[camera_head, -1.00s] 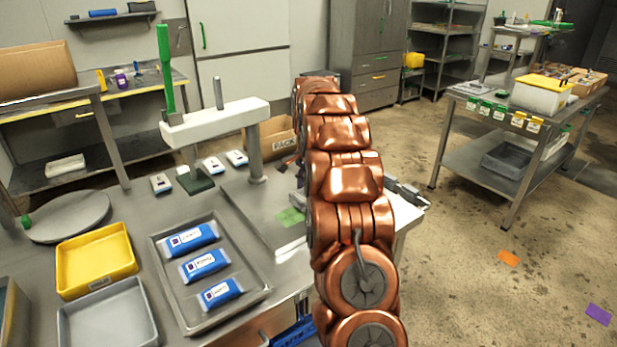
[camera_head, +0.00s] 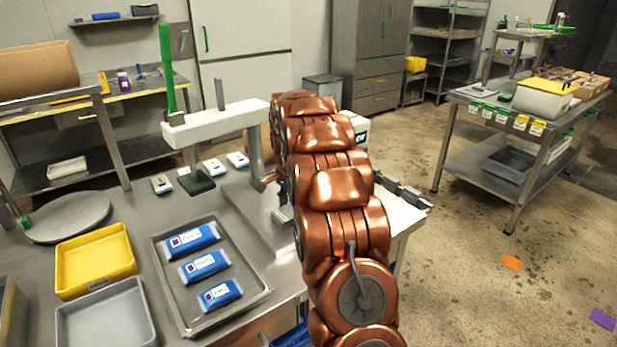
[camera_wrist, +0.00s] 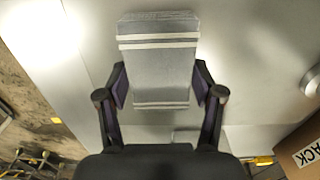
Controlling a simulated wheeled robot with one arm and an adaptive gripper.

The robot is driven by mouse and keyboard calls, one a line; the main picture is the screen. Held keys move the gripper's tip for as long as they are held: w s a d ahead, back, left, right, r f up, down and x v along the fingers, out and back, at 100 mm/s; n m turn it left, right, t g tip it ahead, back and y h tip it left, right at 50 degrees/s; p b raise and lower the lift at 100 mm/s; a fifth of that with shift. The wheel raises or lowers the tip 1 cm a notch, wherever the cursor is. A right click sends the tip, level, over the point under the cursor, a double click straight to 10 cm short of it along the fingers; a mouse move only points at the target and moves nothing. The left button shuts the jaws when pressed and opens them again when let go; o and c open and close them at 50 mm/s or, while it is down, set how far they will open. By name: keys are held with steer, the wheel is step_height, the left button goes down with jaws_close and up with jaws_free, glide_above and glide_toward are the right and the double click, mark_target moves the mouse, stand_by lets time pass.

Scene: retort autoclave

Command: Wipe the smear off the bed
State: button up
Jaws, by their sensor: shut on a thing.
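My gripper (camera_wrist: 161,84) is shut on a folded grey cloth (camera_wrist: 158,70) with white stripes, gripped by its two sides in the wrist view. The cloth is over a pale grey metal surface; I cannot tell whether it touches. In the head view the steel bed (camera_head: 252,212) is a flat plate beside the press post, partly covered by my copper arm. My gripper and the cloth are mostly hidden behind the arm there. No smear shows in either current view; part of the bed is hidden.
The white press (camera_head: 218,122) with its upright green lever (camera_head: 167,68) stands left of my arm. A steel tray (camera_head: 262,296) with blue pouches, a yellow tray (camera_head: 95,262) and a grey tray (camera_head: 106,318) are nearer. A cardboard box (camera_wrist: 303,150) shows in the wrist view.

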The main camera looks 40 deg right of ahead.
mark_target(280, 215)
steer(key=shift+w+a, duration=0.1)
steer(key=shift+a, duration=1.85)
steer(key=shift+d, duration=0.85)
steer(key=shift+s+d+p, duration=0.2)
steer(key=shift+d+p, duration=0.05)
steer(key=shift+d, duration=2)
steer(key=shift+s+d+p, duration=0.15)
steer(key=shift+d+p, duration=0.05)
steer(key=shift+d, duration=2.05)
step_height(280, 215, up, 8)
steer(key=p, duration=0.1)
steer(key=shift+p, duration=0.4)
steer(key=shift+a+r, duration=0.1)
